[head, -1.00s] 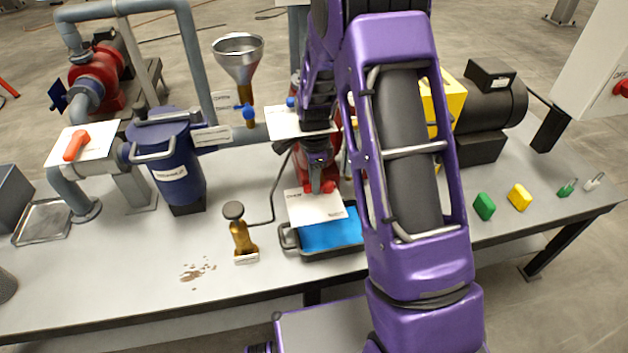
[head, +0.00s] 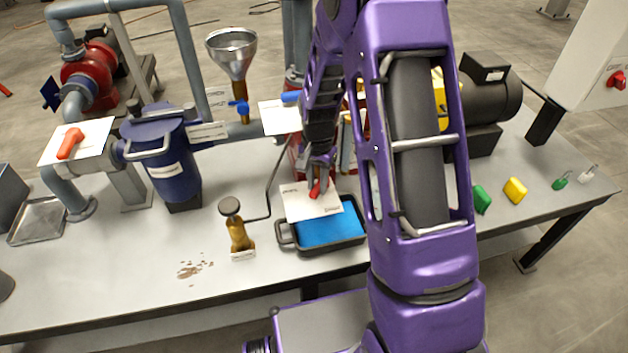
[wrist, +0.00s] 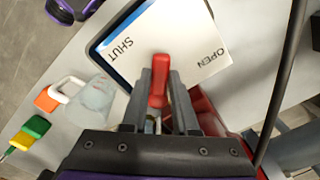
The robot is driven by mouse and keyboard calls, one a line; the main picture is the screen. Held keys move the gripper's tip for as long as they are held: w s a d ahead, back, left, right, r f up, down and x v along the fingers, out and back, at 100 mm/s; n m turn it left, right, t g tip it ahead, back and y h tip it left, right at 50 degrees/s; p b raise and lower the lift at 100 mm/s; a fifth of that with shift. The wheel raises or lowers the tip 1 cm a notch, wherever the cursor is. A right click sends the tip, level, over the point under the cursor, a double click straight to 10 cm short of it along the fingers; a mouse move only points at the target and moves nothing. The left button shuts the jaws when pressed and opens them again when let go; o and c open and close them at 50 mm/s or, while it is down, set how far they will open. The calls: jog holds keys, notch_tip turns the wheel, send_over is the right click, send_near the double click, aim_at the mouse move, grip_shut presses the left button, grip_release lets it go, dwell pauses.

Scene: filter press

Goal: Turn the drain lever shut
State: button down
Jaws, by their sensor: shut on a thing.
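The red drain lever (wrist: 158,80) stands between my two fingers in the wrist view, and my gripper (wrist: 160,92) is shut on it. The lever lies over a white card (wrist: 178,42) marked SHUT on the left and OPEN on the right, and its tip points between the two words. In the head view the lever (head: 315,189) shows small below my gripper (head: 320,172), over the white card (head: 311,203). The rest of the lever and its valve are largely hidden by my fingers and arm.
A dark-rimmed tray with blue inside (head: 328,232) sits under the card. A brass hand pump (head: 238,235) with a thin pipe stands to its left. A blue vessel (head: 166,165) and another red lever (head: 69,143) are farther left. Green (head: 481,199) and yellow (head: 515,190) blocks lie right.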

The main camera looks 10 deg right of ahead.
jog(key=shift+s+d+n, duration=0.15)
jog(key=shift+d+n, duration=0.25)
jog(key=shift+n, duration=0.95)
jog(key=shift+s+d+n, duration=0.2)
jog(key=shift+d+n, duration=0.25)
jog(key=shift+n, duration=0.95)
jog(key=shift+s+d+n, duration=0.15)
jog(key=shift+d+n, duration=0.25)
jog(key=shift+n, duration=0.95)
jog(key=c, duration=0.7)
grip_release()
notch_tip(320, 180, up, 18)
jog(key=p, duration=0.3)
jog(key=shift+f, duration=0.25)
